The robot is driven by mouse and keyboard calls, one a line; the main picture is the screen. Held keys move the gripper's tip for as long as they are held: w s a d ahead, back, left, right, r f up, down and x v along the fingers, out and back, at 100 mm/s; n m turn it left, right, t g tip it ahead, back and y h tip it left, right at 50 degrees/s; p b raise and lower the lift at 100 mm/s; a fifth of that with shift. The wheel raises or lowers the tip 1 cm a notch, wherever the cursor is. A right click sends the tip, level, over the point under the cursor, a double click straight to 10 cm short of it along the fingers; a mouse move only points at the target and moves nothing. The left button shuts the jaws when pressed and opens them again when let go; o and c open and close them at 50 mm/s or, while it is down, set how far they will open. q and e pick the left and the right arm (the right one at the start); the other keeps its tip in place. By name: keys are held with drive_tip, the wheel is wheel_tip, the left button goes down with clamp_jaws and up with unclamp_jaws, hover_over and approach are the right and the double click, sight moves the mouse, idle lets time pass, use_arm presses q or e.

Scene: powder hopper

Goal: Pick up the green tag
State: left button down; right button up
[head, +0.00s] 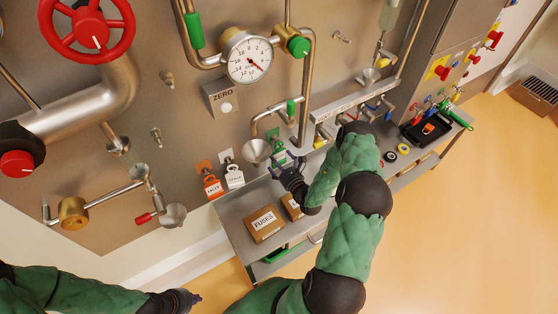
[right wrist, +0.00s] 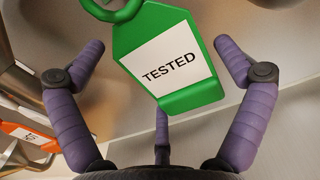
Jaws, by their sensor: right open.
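The green tag (right wrist: 165,60) with a white label reading "TESTED" hangs by a green ring at its top in the right wrist view. It is tilted in the picture and lies between the spread purple fingers of my right gripper (right wrist: 159,58), with a gap showing on both sides. In the head view, the green tag (head: 279,157) is partly hidden at the wall panel, just beyond my right gripper (head: 290,172). My left gripper (head: 188,299) is low in the head view, far from the tag, and its fingers are too dark to read.
A white tag (head: 234,177) and an orange tag (head: 212,187) hang left of the green one. Below is a grey cart (head: 233,221) with a box marked "FUSES" (head: 264,223). A metal funnel (head: 256,151) and pipes project from the panel near my right gripper.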

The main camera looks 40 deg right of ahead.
drive_tip(key=shift+w, duration=0.15)
drive_tip(key=shift+c, duration=0.3)
drive_tip(key=c, duration=0.8)
drive_tip(key=shift+c, duration=0.2)
drive_tip(key=shift+r, duration=0.1)
drive_tip(key=shift+r+p, duration=0.5)
drive_tip(key=shift+r, duration=0.1)
drive_tip(key=shift+s+r, duration=0.15)
drive_tip(key=shift+s, duration=0.1)
drive_tip(key=s+a+p, duration=0.2)
drive_tip(key=s+p, duration=0.3)
drive_tip(key=s, duration=1.2)
drive_tip(key=shift+s+r, duration=0.25)
drive_tip(key=shift+r, duration=0.2)
